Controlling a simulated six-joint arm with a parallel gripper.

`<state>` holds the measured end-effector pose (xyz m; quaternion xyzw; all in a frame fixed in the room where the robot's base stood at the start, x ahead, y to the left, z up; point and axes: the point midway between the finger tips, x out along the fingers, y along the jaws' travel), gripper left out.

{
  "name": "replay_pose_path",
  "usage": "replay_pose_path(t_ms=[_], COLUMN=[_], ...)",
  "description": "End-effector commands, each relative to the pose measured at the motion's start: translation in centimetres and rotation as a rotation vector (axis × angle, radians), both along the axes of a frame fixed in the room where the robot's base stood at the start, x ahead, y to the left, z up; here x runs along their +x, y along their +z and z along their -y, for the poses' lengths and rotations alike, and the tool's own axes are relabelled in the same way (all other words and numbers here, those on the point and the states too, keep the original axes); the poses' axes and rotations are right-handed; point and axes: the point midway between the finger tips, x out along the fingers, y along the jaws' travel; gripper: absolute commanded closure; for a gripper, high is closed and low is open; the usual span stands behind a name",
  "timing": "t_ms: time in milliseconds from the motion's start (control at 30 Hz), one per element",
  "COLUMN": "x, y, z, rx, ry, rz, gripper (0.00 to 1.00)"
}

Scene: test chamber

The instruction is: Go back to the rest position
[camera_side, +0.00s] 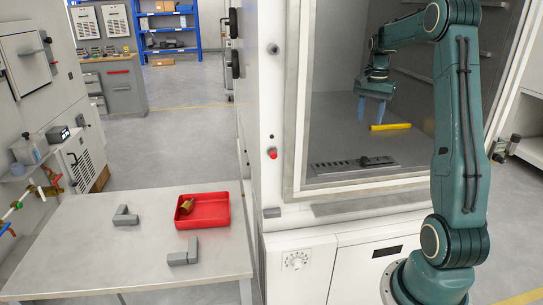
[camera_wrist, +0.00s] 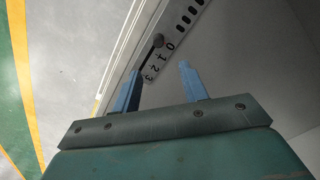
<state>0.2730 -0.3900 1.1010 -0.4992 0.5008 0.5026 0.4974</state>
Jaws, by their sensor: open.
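My gripper (camera_side: 371,112) is inside the open test chamber (camera_side: 335,110) in the side view, raised above the chamber floor with its blue fingers pointing down. The wrist view shows the two blue fingers of my gripper (camera_wrist: 160,70) apart, with nothing between them. A yellow bar (camera_side: 390,127) is in the chamber just to the right of and below the fingers; no contact with it can be made out.
The chamber's frame (camera_side: 296,100) and front sill (camera_side: 365,188) border the opening around my arm. A table (camera_side: 90,245) at left holds a red tray (camera_side: 211,222) with a brass-coloured part (camera_side: 186,206), plus grey angled blocks (camera_side: 125,216) (camera_side: 183,253). The aisle floor behind is clear.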

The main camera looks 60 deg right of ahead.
Motion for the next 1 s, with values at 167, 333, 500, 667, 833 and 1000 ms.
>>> replay_pose_path(t_ms=[167, 333, 500, 667, 833, 1000], x=[0.4, 1.5, 2.7, 3.1, 2.6, 1.4], y=[0.5, 2.0, 4.0, 5.7, 7.0, 7.6], z=[-0.9, -3.9, -8.8, -14.0, -19.3, -24.3], rx=[-0.008, -0.032, -0.070, -0.111, -0.153, -0.194], ry=[0.030, 0.122, 0.275, 0.440, 0.615, 0.789], rz=[0.006, 0.024, 0.054, 0.088, 0.128, 0.169], gripper=[0.57, 0.57, 0.57, 0.57, 0.57, 0.57])
